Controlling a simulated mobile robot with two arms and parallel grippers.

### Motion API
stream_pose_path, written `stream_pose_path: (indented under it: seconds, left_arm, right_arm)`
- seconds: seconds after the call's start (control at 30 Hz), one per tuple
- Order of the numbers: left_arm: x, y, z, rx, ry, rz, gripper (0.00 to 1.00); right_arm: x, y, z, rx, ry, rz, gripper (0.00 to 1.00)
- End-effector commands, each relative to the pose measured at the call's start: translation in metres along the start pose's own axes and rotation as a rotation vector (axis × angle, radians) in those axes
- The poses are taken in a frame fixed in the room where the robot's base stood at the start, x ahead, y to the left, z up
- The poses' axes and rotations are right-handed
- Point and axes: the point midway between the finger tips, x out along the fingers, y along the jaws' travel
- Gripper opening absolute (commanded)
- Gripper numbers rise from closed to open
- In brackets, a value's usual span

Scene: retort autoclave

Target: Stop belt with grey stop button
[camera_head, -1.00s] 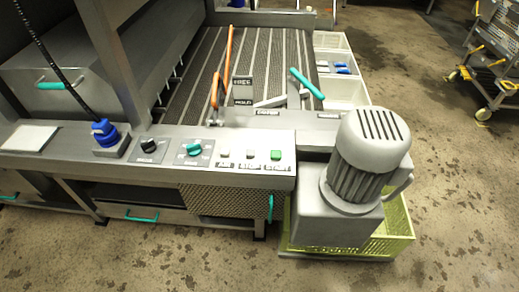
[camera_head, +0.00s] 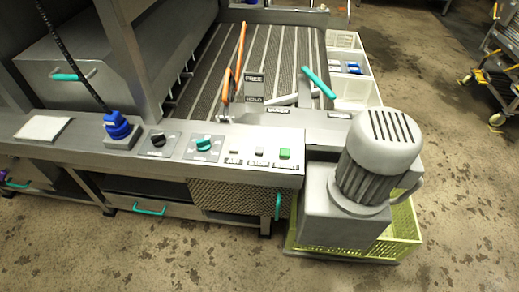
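The grey stop button (camera_head: 259,151) is the middle one of three on the right part of the metal control panel (camera_head: 60,155). The label below it seems to read STOP. Another grey button (camera_head: 235,151) sits to its left, its label too small to read surely. A green button (camera_head: 285,154) sits to its right, with a label that looks like START. The slatted belt (camera_head: 270,55) lies behind the panel. Neither of my grippers is in view, and nothing covers the buttons.
Left of the buttons are a teal knob (camera_head: 204,143), a black knob (camera_head: 157,140) and a blue plug-like part (camera_head: 116,125). A large grey motor (camera_head: 375,160) stands right of the panel above a yellow-green crate (camera_head: 405,240). The floor in front is clear.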

Motion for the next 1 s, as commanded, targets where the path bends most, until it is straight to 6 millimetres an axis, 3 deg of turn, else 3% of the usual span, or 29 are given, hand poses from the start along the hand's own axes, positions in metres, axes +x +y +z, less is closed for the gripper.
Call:
stream_pose_path:
  seconds: [0.03,0.17,0.2,1.0]
  left_arm:
    - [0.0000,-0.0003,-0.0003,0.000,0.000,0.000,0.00]
    - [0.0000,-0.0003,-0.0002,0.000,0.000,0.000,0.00]
    - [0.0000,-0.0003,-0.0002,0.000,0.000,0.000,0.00]
    - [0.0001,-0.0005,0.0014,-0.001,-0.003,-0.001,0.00]
  right_arm:
    - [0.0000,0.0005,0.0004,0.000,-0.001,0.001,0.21]
    - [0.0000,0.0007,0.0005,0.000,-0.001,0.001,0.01]
    - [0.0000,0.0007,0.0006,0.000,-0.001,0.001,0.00]
    - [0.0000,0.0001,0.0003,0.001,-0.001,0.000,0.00]
